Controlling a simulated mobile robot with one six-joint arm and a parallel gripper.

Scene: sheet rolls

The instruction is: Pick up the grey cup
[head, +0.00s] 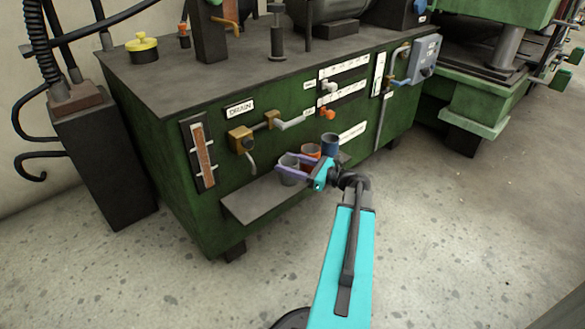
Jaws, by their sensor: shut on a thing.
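The grey cup (289,175) stands upright at the left end of a short row of cups, over the grey shelf (252,202) on the front of the green machine. My gripper (285,168) reaches in from the right, and its purple fingers are shut around the grey cup. I cannot tell whether the cup's base touches the shelf. An orange cup (310,151) is just behind and to the right, partly hidden by my gripper. A blue cup (330,143) stands farther right.
The green machine's front (172,145) rises behind the shelf, with a brass drain valve (240,139) and a lever (291,123) above the cups. The shelf's left part is bare. Open speckled floor (230,285) lies in front.

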